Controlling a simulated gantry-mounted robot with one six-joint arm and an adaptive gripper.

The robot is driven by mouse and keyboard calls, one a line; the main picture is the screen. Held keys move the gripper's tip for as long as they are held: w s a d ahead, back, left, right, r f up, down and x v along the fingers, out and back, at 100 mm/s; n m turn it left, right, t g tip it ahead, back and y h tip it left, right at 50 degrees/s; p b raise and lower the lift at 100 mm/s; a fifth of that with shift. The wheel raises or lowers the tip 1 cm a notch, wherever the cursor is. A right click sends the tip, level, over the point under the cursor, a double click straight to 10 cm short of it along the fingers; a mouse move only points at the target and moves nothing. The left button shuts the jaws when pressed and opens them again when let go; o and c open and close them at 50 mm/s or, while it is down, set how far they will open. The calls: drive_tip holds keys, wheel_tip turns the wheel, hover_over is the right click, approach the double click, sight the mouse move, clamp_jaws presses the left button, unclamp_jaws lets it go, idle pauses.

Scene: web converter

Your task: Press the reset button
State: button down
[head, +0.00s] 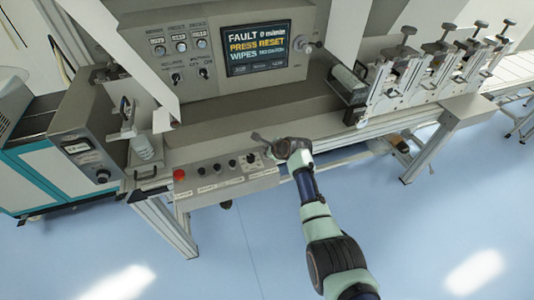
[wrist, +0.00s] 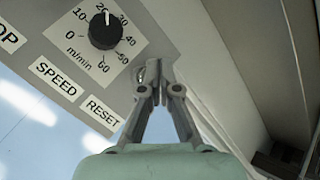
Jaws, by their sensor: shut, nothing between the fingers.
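The control panel (head: 225,180) runs along the machine's front edge in the head view. In the wrist view the RESET label (wrist: 101,111) shows at the panel's end, beside the SPEED label (wrist: 56,77). My gripper (wrist: 157,78) is shut and empty, its fingertips just past the speed dial's lower right corner. A small shiny round part (wrist: 140,76) shows beside the left fingertip, mostly hidden; I cannot tell whether it is the reset button or whether the fingers touch it. In the head view my gripper (head: 258,137) is over the panel's right end.
The black speed knob (wrist: 105,30) is close to the fingers. A red button (head: 179,174) sits at the panel's left end. The screen (head: 256,47) shows FAULT and PRESS RESET. A grey housing wall (wrist: 235,60) rises close on the right in the wrist view.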

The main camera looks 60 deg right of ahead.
drive_tip(key=shift+f+b, duration=0.3)
drive_tip(key=shift+f, duration=0.2)
idle(0.3)
drive_tip(key=shift+r, duration=0.15)
drive_tip(key=shift+r+p, duration=0.85)
drive_tip(key=shift+p, duration=0.25)
wheel_tip(320, 180, up, 5)
drive_tip(key=p, duration=0.5)
drive_tip(key=shift+r, duration=0.1)
idle(0.4)
